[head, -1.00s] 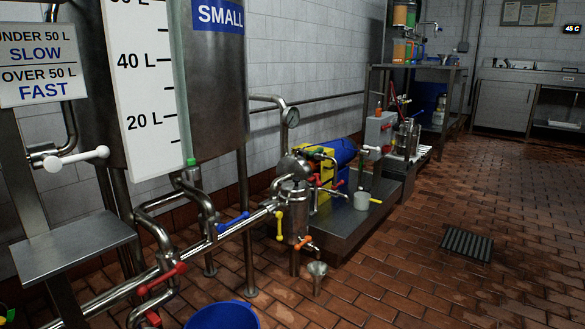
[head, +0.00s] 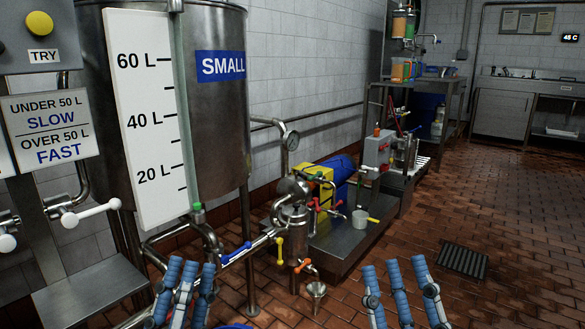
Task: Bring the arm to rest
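My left gripper (head: 185,285) is at the bottom left of the head view, its blue-padded fingers pointing up, apart and empty. My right gripper (head: 402,285) is at the bottom right of centre, its fingers spread and empty, in front of the tiled floor. The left gripper appears in front of the lower pipework and hides part of it. The blue-handled valve (head: 237,253) is just above and right of the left fingers. A yellow-handled valve (head: 279,250) and an orange-handled valve (head: 304,266) are between the two grippers, touched by neither.
The steel SMALL tank (head: 221,120) with its litre scale (head: 146,110) stands at the left, beside the UNDER 50 L sign (head: 48,132). A pump on a low steel platform (head: 350,238) is at centre. The floor at right is open around a drain grate (head: 463,261).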

